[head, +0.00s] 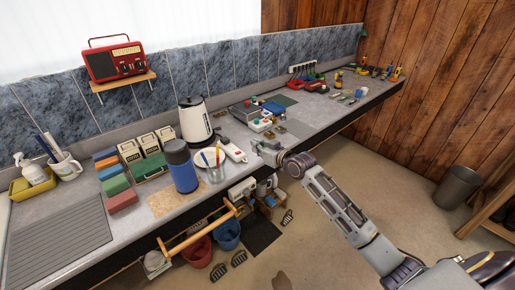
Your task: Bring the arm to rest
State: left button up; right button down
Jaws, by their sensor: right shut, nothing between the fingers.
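My right arm comes in from the lower right and reaches up and left toward the counter. My right gripper (266,150) is at its end, by the front edge of the counter (80,232), right of the white power strip. It is shut and holds nothing. I cannot tell whether it touches the counter. My left gripper is not in view.
The counter holds a white kettle (195,120), a blue canister (181,166), a glass with pens (215,172) and several boxes. Buckets (227,234) stand below. A bin (457,187) stands at right; floor between is clear.

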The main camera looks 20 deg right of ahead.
jog(key=shift+s, duration=0.2)
jog(key=shift+d, duration=0.1)
dwell(0.4)
